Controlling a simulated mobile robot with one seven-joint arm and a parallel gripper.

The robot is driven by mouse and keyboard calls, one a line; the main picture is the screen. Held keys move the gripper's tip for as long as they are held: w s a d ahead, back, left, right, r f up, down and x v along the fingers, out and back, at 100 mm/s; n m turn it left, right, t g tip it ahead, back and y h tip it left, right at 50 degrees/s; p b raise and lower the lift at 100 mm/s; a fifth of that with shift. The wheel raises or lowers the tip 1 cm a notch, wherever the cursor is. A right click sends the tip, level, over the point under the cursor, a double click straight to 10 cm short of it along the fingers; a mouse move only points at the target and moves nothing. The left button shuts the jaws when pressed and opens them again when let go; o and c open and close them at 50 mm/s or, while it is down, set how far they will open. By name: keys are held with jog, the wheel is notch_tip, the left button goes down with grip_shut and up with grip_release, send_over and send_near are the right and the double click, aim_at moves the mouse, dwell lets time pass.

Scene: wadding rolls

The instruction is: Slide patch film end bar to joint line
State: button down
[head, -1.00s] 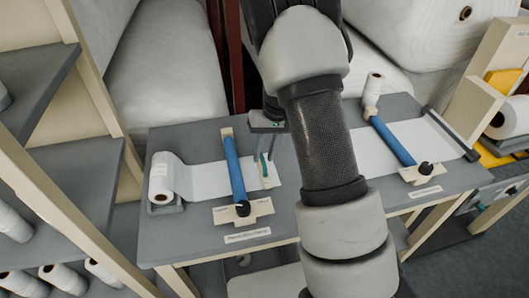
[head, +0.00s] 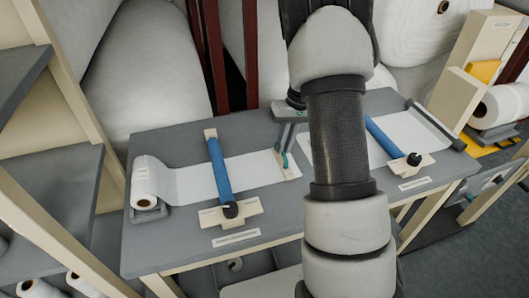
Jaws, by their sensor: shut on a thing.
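The patch film (head: 255,169) runs as a white strip from a roll (head: 146,182) at the left of the grey bench, under a blue bar (head: 219,168). Its cream end bar (head: 289,176) is at the strip's right end. My gripper (head: 284,158) is shut on the end bar from above, near its far part. A second white sheet (head: 345,150) lies to the right, under another blue bar (head: 384,139). My arm hides part of this sheet. I cannot make out the joint line between them.
The grey bench (head: 160,245) is clear at its front left. A cream holder (head: 230,213) with a dark knob sits at the near end of the left blue bar. A dark roller (head: 435,125) edges the right sheet. Large white rolls (head: 150,75) stand behind.

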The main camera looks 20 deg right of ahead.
jog(key=shift+d, duration=2.45)
jog(key=c, duration=1.8)
grip_release()
jog(key=shift+r, duration=0.15)
jog(key=d+r, duration=0.3)
jog(key=r, duration=1.4)
jog(key=shift+d, duration=0.15)
